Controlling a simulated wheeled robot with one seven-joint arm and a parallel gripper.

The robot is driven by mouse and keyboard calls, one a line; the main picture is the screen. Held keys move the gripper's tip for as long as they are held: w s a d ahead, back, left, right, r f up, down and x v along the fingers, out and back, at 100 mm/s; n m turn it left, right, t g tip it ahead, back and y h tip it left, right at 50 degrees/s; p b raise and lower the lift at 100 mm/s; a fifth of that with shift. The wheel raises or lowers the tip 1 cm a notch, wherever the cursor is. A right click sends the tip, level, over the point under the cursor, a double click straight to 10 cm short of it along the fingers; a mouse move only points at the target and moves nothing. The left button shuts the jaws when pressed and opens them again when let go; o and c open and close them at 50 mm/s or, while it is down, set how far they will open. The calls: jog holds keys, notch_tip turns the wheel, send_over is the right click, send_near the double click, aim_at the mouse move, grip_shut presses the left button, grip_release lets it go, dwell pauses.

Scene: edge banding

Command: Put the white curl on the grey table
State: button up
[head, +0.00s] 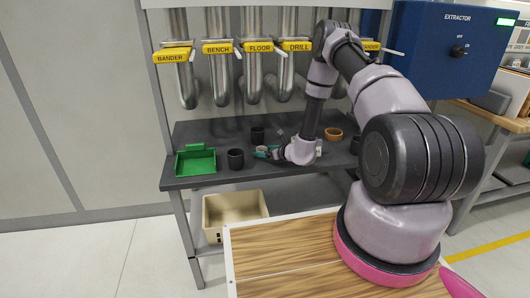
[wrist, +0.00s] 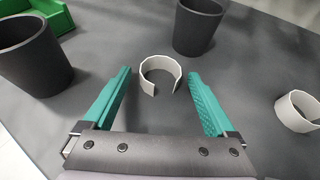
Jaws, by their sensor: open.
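A white curl (wrist: 149,66), an open C-shaped band with its gap facing me, stands on the dark grey table (wrist: 120,45) in the wrist view. My gripper (wrist: 160,76) is open, with one teal finger on each side of the curl and clear space between. The curl lies at about the level of the fingertips, and neither finger appears to touch it. In the head view my gripper (head: 265,153) reaches low over the grey table (head: 204,135). A second white band (wrist: 298,111) stands to the right in the wrist view; I cannot tell whether it has a gap.
A black cup (wrist: 197,25) stands just beyond the curl, another black cup (wrist: 33,57) to the left. A green tray (head: 195,160) is at the table's left end, an orange-brown ring (head: 333,134) towards the back. A beige bin (head: 234,209) sits below. Duct pipes hang behind.

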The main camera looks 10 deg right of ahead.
jog(key=shift+r, duration=0.25)
jog(key=v, duration=1.2)
jog(key=s+a+r+n+g+y, duration=0.2)
jog(key=s+a+r+n, duration=0.15)
jog(key=r, duration=0.55)
jog(key=s+a+r+n+g+y, duration=0.25)
jog(key=a+r+n, duration=0.2)
jog(key=r, duration=0.55)
jog(key=s+a+r+n+g+y, duration=0.1)
jog(key=s+a+r+n+g, duration=0.15)
jog(key=r+n, duration=0.45)
jog(key=s+r+n+g+h, duration=0.25)
jog(key=s+r+n, duration=0.25)
jog(key=s+r, duration=0.55)
jog(key=s+d+r+n+t+h, duration=0.5)
jog(key=s+d+r+h, duration=0.2)
jog(key=s+d+r, duration=0.2)
jog(key=shift+s+d+n+h, duration=0.4)
jog(key=shift+s+d, duration=0.1)
jog(key=shift+s, duration=0.6)
